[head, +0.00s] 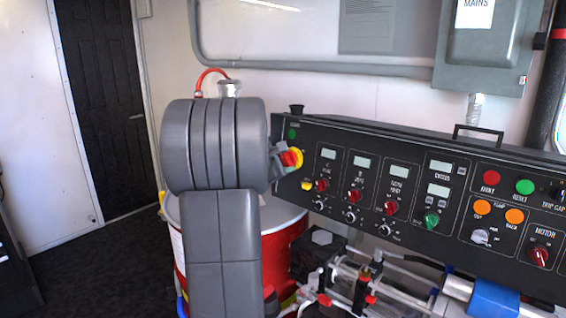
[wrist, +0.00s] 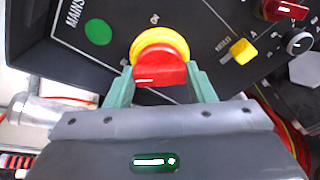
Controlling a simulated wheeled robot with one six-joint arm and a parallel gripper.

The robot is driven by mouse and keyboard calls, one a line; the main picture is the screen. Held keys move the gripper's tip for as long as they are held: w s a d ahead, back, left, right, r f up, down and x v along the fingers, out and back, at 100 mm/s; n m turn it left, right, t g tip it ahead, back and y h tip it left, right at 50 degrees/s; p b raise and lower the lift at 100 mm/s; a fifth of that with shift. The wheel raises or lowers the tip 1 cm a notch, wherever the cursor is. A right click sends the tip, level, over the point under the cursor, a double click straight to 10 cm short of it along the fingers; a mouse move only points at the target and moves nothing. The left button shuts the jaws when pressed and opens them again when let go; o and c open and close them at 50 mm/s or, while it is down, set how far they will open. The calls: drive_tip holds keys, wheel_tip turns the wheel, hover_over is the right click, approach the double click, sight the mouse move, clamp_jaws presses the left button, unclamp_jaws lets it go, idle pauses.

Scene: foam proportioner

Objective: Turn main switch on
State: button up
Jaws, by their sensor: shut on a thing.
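The main switch is a red rotary handle (wrist: 160,68) on a yellow round base (wrist: 163,42), on the black control panel. It sits beside a green round lamp (wrist: 98,32) and a "MAINS" label in the wrist view. My gripper (wrist: 161,84) has its two green fingers on either side of the red handle, shut on it. In the head view the red handle (head: 291,158) shows at the panel's left end, with my gripper (head: 284,160) against it, partly hidden by my arm. The handle's exact setting is hard to tell.
The black control panel (head: 460,160) runs to the right with several knobs, displays and buttons. A small yellow switch (wrist: 243,50) is close to the right of the main switch. A red drum (head: 285,245) stands below, with hoses and fittings beside it.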

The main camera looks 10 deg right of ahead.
drive_tip(key=shift+f+m+b, duration=0.3)
drive_tip(key=shift+b, duration=0.55)
drive_tip(key=m+b, duration=0.2)
drive_tip(key=b, duration=0.4)
drive_tip(key=shift+f, duration=0.2)
drive_tip(key=m+t+b, duration=0.1)
drive_tip(key=m+b, duration=0.5)
drive_tip(key=b, duration=0.6)
drive_tip(key=shift+f, duration=0.1)
drive_tip(key=m+h+b, duration=0.1)
drive_tip(key=m+b, duration=0.4)
drive_tip(key=b, duration=0.1)
drive_tip(key=m+b, duration=0.3)
drive_tip(key=b, duration=0.1)
drive_tip(key=shift+r+m+h, duration=0.3)
drive_tip(key=shift+m, duration=0.1)
drive_tip(key=o, duration=1)
drive_tip(key=shift+r, duration=0.1)
